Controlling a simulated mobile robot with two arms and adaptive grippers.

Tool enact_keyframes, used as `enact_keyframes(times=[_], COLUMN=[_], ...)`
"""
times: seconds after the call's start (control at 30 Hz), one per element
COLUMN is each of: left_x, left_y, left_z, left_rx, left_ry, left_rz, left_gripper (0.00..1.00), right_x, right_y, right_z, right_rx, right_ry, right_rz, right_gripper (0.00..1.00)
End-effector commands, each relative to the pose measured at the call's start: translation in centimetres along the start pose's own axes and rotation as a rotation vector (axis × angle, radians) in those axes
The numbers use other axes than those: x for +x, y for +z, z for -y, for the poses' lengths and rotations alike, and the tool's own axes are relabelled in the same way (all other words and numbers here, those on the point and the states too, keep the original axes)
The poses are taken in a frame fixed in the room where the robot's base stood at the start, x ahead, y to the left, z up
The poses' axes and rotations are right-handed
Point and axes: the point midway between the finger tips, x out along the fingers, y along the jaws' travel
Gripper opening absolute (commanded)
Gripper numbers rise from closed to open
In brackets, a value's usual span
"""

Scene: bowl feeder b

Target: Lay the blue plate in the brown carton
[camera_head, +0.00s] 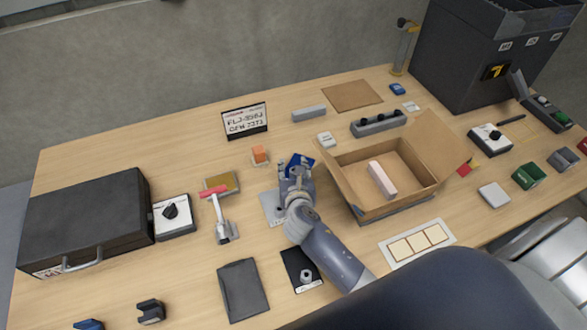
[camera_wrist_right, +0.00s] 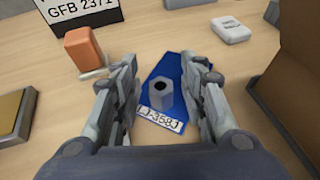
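The blue plate (camera_head: 301,161) lies on the table left of the brown carton, partly hidden by my right gripper (camera_head: 296,172) in the head view. In the right wrist view the blue plate (camera_wrist_right: 187,92) carries a grey hex nut-like piece and a white label. My right gripper (camera_wrist_right: 168,84) is open, its fingers apart on either side of the plate. I cannot tell whether they touch it. The brown carton (camera_head: 347,191) stands open to the right, with a pale pink-white block (camera_head: 382,180) inside. My left gripper is not in view.
An orange block (camera_head: 260,154) stands left of the gripper, and a small white box (camera_head: 326,139) sits behind the carton.

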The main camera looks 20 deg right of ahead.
Motion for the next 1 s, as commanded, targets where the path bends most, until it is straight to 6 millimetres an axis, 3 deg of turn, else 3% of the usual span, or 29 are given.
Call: enact_keyframes(times=[0.27, 0.7, 1.0], left_x=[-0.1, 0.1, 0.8], left_y=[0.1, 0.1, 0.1], left_z=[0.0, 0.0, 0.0], left_rx=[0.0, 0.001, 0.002], left_ry=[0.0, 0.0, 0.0], left_rz=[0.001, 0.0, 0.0], left_gripper=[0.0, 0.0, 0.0], right_x=[-1.1, -9.3, -12.0], right_y=[0.2, 0.2, 0.1], right_z=[0.0, 0.0, -0.1], right_rx=[-0.001, 0.001, -0.004], right_ry=[0.002, 0.001, 0.005], right_rz=[0.0, -0.001, 0.004], right_gripper=[0.39, 0.39, 0.43])
